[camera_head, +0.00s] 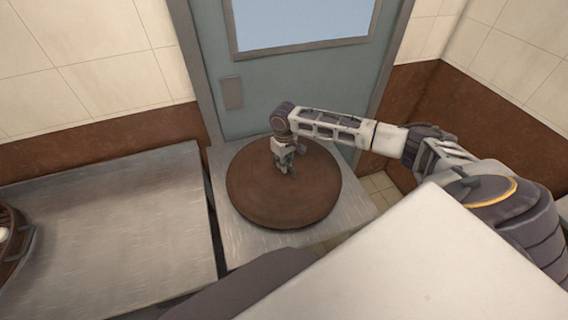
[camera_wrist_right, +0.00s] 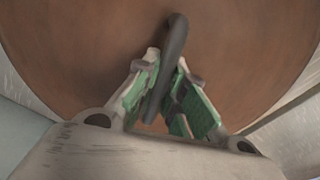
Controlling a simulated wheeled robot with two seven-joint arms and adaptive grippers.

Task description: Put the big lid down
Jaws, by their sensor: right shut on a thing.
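The big lid (camera_head: 283,205) is a round brown disc. In the head view it is over the small metal table (camera_head: 238,248) in front of the door; I cannot tell whether it rests on the top or is just above it. My right gripper (camera_head: 288,171) is over the lid's middle, shut on its dark handle. In the right wrist view the lid (camera_wrist_right: 85,50) fills most of the picture, and the dark curved handle (camera_wrist_right: 176,50) stands between the green-padded fingers of the right gripper (camera_wrist_right: 165,100). My left gripper is not in view.
A wide metal table (camera_head: 120,225) stands to the left, with a round brown basket-like thing (camera_head: 14,245) at its left edge. A blue-grey door (camera_head: 285,80) with a window is behind the small table. A brown and cream wall corner is at the right.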

